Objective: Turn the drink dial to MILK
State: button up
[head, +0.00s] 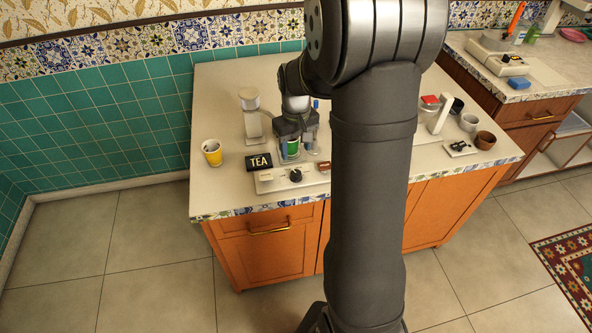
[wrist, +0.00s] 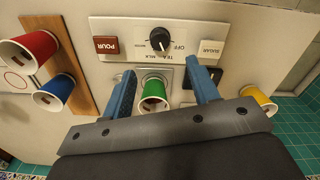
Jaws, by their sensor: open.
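The black drink dial (head: 296,175) sits on the pale control panel (head: 268,186) at the counter's front. In the wrist view the dial (wrist: 160,39) has OFF, TEA and MILK printed around it, upside down; I cannot tell its pointer's exact setting. A black sign (head: 259,163) beside the panel reads TEA. My gripper (head: 294,156) is open behind the panel. In the wrist view its blue fingers (wrist: 160,70) stand on either side of a green cup (wrist: 155,95), with gaps showing. The fingers are apart from the dial.
The panel also has a red POUR button (wrist: 105,45) and a SUGAR button (wrist: 211,47). A yellow cup (head: 212,152) stands at the left. The counter's front left is clear.

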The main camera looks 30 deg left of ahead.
aim_at(296, 173)
notch_tip(296, 173, down, 10)
jog(key=shift+f, duration=0.1)
dwell(0.4)
jog(key=c, duration=1)
